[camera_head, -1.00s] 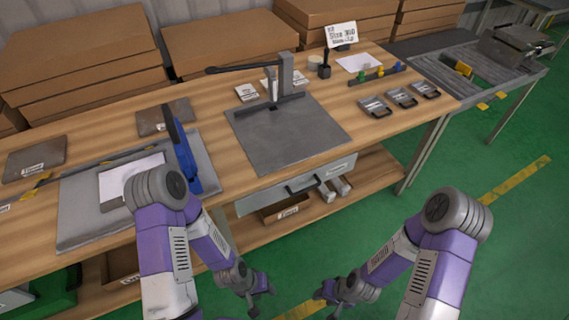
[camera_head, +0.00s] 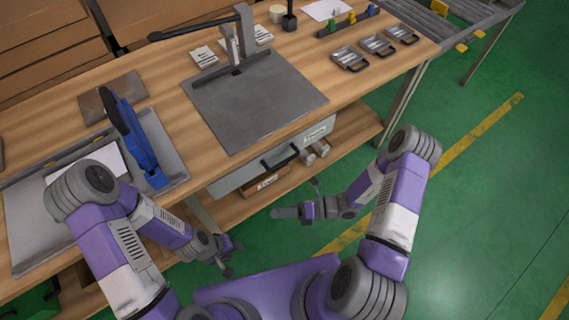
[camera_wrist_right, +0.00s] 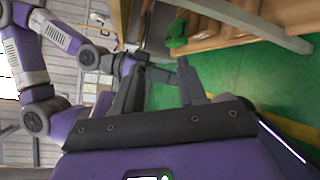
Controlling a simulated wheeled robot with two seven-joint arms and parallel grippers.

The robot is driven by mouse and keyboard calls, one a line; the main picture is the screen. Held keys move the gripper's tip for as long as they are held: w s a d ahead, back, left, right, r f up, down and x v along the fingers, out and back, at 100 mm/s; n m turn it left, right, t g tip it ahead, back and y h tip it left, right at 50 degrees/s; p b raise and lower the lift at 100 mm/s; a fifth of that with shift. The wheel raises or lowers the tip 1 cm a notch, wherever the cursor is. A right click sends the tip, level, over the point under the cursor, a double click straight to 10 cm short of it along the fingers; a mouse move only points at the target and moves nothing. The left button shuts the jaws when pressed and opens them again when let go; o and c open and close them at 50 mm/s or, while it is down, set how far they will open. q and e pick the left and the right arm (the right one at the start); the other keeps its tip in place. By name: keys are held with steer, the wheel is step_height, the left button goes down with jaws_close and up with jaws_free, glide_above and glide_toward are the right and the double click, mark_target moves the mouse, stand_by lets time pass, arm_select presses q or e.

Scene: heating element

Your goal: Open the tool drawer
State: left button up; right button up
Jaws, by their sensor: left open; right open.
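The grey tool drawer (camera_head: 235,179) sits under the front edge of the workbench, and its front looks shut. It has a black bar handle (camera_head: 281,157) and a white label at its right end. My right gripper (camera_head: 285,212) is open and empty in front of and below the handle, pointing left, apart from the drawer. Its two fingers also show, spread, in the right wrist view (camera_wrist_right: 160,85). My left gripper (camera_head: 232,257) is open and empty, low in front of the bench and left of the right gripper. Neither gripper touches the drawer.
Below the drawer, a lower shelf (camera_head: 232,207) holds a labelled cardboard bin (camera_head: 265,186) and small rolls. On the bench (camera_head: 180,115) are a grey plate (camera_head: 255,105), a blue tool (camera_head: 135,140) and small trays (camera_head: 378,44).

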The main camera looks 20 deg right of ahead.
mark_target(285, 161)
steer(key=w+d+r+m+t+h, duration=0.2)
steer(key=w+d+m+t, duration=0.8)
steer(key=m+t, duration=0.15)
steer(key=b+x, duration=0.2)
steer(key=x, duration=0.5)
steer(key=shift+w+r, duration=0.1)
steer(key=shift+r, duration=0.05)
jaws_close()
